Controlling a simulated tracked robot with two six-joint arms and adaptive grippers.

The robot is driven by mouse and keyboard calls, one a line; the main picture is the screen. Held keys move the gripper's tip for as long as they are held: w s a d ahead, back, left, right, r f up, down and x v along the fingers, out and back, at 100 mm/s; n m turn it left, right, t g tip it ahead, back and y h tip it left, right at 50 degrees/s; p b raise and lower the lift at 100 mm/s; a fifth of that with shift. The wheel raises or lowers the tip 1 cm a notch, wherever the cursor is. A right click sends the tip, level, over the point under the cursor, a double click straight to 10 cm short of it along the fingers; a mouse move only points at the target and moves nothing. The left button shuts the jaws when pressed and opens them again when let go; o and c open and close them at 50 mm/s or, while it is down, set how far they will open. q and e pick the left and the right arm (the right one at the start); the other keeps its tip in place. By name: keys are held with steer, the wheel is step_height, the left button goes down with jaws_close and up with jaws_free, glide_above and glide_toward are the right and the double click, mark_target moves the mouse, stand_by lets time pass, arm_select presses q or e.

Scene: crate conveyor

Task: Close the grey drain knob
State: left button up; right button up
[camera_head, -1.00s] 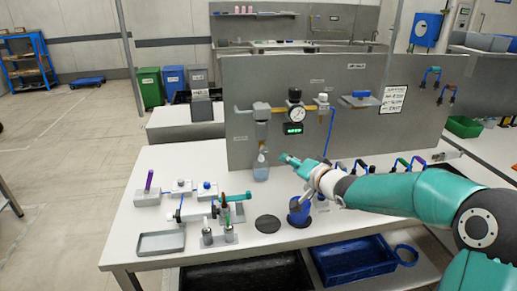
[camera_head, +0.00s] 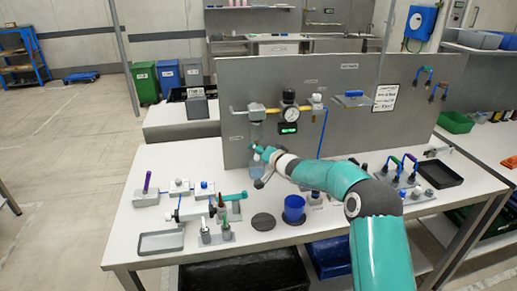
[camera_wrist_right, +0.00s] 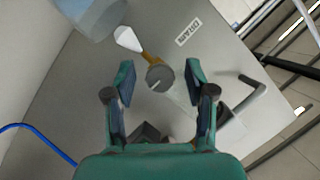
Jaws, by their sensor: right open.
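The grey drain knob (camera_wrist_right: 160,77) is round with a slot line on its face. In the right wrist view it sits on a short brass pipe (camera_wrist_right: 150,57) with a white tip (camera_wrist_right: 127,38), near the drain label (camera_wrist_right: 188,32). My right gripper (camera_wrist_right: 160,64) is open, with one finger on each side of the knob and visible gaps. In the head view my right gripper (camera_head: 262,155) is in front of the panel, just below the clear bowl (camera_head: 256,133), and the knob is hidden behind it. My left gripper is not in view.
The grey panel (camera_head: 222,105) carries a pressure gauge (camera_head: 289,115) and a blue hose (camera_head: 322,135). A blue cup (camera_head: 294,212) and a dark disc (camera_head: 263,222) are on the table below my arm. A grey tray (camera_head: 160,241) is at the front left.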

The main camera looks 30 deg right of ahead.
steer(key=shift+w+f, duration=0.15)
steer(key=shift+w, duration=0.25)
